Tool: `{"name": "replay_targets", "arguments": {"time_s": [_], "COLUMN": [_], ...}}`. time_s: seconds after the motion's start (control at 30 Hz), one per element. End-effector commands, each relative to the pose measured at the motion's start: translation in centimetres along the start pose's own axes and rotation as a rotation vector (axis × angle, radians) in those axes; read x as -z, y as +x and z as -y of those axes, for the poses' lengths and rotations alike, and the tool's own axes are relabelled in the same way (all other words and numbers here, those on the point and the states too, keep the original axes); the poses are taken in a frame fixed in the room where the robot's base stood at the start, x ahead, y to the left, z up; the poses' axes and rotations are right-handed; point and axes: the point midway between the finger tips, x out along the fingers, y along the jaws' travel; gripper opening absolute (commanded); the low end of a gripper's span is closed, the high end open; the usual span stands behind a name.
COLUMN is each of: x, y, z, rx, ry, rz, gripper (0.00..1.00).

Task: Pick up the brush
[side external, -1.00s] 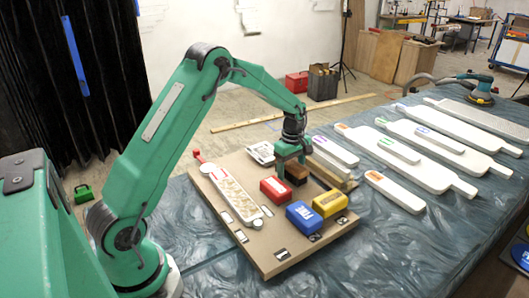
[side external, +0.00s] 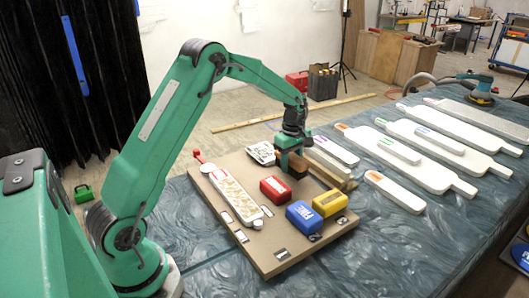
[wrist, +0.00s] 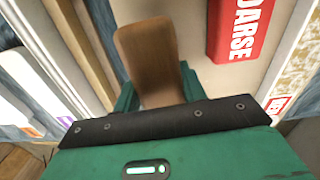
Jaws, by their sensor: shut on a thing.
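The brush shows as a brown wooden block (side external: 298,166) in the side external view, at the far part of the tan board. In the wrist view its brown wooden top (wrist: 148,60) sits between my green fingers. My gripper (side external: 289,167) is shut on the brush, with a finger on each side of it; it also shows in the wrist view (wrist: 158,92). The brush's underside is hidden, so I cannot tell how far it is above the board.
The tan board (side external: 262,240) holds a red block (side external: 274,189), a blue block (side external: 303,216), a yellow block (side external: 330,202) and a long white-framed panel (side external: 235,195). White paddle-shaped boards (side external: 415,170) lie to the right on the covered table.

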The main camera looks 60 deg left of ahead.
Motion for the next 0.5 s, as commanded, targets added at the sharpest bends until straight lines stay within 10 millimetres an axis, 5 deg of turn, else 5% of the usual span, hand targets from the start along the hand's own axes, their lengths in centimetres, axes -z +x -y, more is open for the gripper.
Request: {"name": "replay_targets", "arguments": {"time_s": [0.1,0.5], "x": [-0.1,-6.9], "y": [-2.0,-6.0], "z": [0.0,2.5], "rx": [-0.004,-0.003], "ry": [0.001,0.004], "rz": [-0.001,0.0], "gripper": [0.16,0.16]}}
